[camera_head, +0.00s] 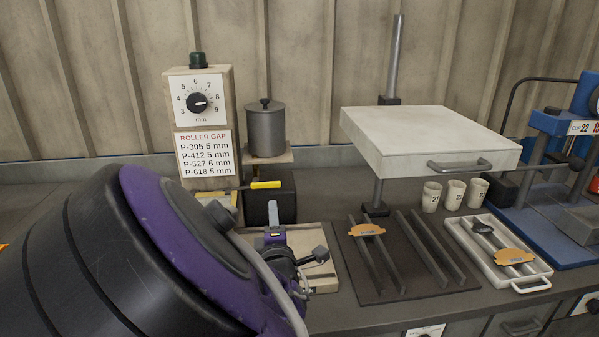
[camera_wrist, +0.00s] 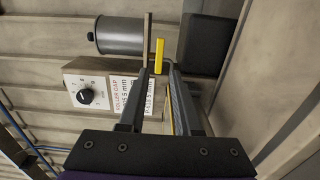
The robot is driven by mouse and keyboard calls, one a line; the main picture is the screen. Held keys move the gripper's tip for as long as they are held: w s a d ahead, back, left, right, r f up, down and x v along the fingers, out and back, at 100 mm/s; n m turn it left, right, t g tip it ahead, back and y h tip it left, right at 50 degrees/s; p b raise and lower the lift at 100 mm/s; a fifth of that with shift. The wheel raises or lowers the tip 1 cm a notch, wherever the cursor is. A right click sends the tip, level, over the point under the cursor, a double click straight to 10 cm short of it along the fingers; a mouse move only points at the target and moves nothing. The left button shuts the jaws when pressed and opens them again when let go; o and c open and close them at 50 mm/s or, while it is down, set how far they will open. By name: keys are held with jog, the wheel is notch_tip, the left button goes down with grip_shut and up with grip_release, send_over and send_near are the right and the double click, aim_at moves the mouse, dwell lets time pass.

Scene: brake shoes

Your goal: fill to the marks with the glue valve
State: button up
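The glue valve's yellow handle (camera_head: 266,184) sticks out sideways below the grey lidded pot (camera_head: 266,130). In the wrist view the yellow handle (camera_wrist: 159,56) is just beyond my fingertips, roughly in line with the gap between them. The pot (camera_wrist: 119,36) shows there too. My gripper (camera_wrist: 156,70) is open, with nothing held between its fingers. In the head view my gripper (camera_head: 275,218) is low in front of the pot's stand, below the handle. I cannot make out any fill marks. The roller below the handle is largely hidden.
A dial box (camera_head: 200,97) with a roller gap card (camera_head: 205,153) stands left of the pot. To the right are a dark railed rack (camera_head: 385,290), a white tray (camera_head: 535,284), several small cups (camera_head: 431,197) and a raised white plate (camera_head: 430,140) with a handle.

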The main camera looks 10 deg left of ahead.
aim_at(271, 184)
jog(key=x, duration=1.7)
jog(key=shift+a, duration=0.1)
grip_shut()
